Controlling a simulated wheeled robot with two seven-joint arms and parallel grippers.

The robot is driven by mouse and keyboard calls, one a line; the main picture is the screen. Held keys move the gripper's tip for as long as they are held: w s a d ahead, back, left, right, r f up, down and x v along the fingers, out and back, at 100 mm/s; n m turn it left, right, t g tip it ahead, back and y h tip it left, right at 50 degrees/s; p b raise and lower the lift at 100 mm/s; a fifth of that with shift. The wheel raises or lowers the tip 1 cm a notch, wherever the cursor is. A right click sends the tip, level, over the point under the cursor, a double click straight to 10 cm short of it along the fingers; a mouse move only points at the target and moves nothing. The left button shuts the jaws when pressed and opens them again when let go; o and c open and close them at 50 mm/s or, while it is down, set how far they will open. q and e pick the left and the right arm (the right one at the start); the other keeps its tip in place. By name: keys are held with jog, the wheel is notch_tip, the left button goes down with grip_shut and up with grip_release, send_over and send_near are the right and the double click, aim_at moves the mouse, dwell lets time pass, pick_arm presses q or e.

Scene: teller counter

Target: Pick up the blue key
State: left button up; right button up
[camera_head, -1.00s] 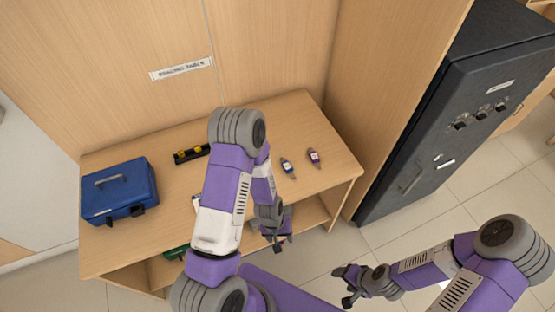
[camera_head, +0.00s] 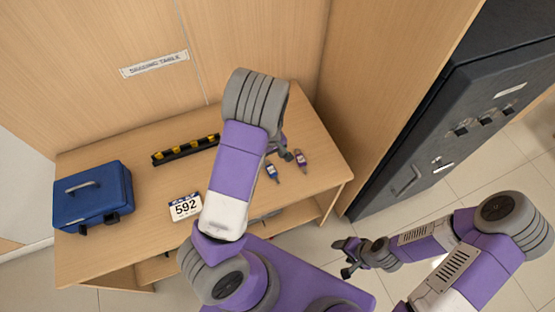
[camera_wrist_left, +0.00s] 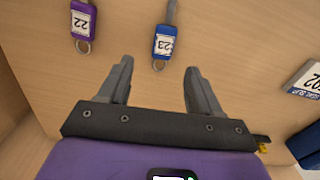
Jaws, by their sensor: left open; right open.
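The blue key (camera_head: 272,173) lies on the wooden table beside my left arm. In the left wrist view the blue key (camera_wrist_left: 164,42), tagged 23, lies just beyond the fingertips, its ring in line with the gap between them. My left gripper (camera_wrist_left: 159,66) is open and empty, with bare table between its fingers. In the head view the left gripper (camera_head: 286,152) is partly hidden by its own arm, near both keys. My right gripper (camera_head: 345,259) is open and empty, over the floor in front of the table.
A purple key (camera_head: 301,161), tagged 22, lies right of the blue key. A blue box (camera_head: 92,197) stands at the table's left. A black rack (camera_head: 185,150) with yellow parts and a 592 card (camera_head: 185,207) are on the table. A dark safe (camera_head: 450,130) stands right.

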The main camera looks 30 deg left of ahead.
aim_at(271, 170)
pick_arm(q)
jog(key=shift+s+f, duration=0.1)
jog(key=shift+f, duration=0.6)
jog(key=shift+s+f, duration=0.35)
jog(key=shift+f, duration=0.25)
notch_tip(271, 170, down, 4)
jog(key=shift+d+f+b, duration=0.1)
jog(key=shift+f+b, duration=0.1)
jog(key=shift+b, duration=0.45)
jog(key=c, duration=1.1)
